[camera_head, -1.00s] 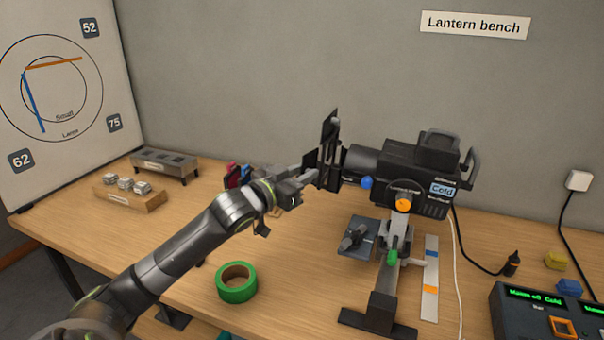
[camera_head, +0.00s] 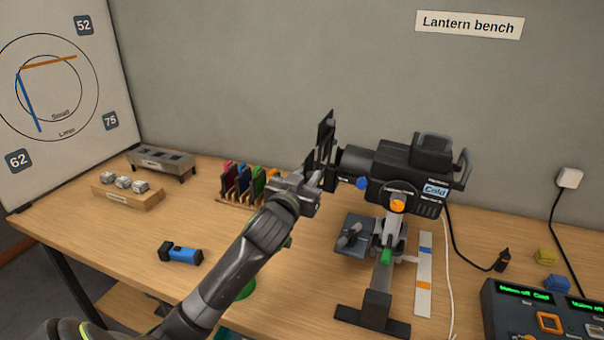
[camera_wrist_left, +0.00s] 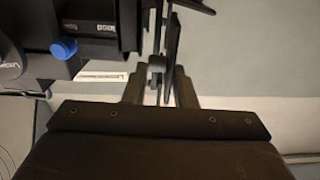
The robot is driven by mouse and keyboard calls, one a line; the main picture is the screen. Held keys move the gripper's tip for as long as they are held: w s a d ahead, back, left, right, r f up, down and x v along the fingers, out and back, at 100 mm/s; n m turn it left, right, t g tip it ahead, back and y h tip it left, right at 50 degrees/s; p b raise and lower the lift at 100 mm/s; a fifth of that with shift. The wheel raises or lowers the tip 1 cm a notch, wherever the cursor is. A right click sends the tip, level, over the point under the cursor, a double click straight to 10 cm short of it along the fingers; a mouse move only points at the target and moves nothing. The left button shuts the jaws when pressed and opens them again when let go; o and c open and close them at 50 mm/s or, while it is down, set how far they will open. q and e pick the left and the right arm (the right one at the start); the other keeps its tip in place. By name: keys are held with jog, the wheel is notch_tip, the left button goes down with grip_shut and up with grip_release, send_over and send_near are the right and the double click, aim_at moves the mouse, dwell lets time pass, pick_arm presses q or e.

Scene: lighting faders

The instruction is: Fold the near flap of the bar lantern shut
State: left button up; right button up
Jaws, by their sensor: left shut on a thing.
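The black bar lantern (camera_head: 400,172) sits on its stand, its front end facing left. Dark flaps (camera_head: 325,138) stand at that front end, one rising upright. My left gripper (camera_head: 314,182) is at the low, near side of the front end and partly covers the flaps there. In the left wrist view, a thin dark flap (camera_wrist_left: 173,42), seen nearly edge-on, runs between the two fingers of the gripper (camera_wrist_left: 160,88). I take it as the near flap, with the gripper shut on it. Its exact angle is hard to tell. My right gripper is out of view.
Coloured filters in a rack (camera_head: 238,185) stand behind my left arm. A blue-and-black cylinder (camera_head: 181,253) lies on the bench. A green tape roll (camera_head: 246,290) is mostly hidden by my arm. A control box (camera_head: 545,310) is at the right front.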

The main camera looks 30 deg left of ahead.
pick_arm(q)
jog(key=shift+d+y, duration=0.1)
jog(key=shift+y, duration=0.2)
jog(key=o, duration=0.6)
jog(key=shift+c, duration=0.2)
jog(key=shift+o, duration=1.1)
jog(key=shift+d, duration=0.1)
jog(key=shift+o, duration=0.4)
jog(key=shift+w+d, duration=0.15)
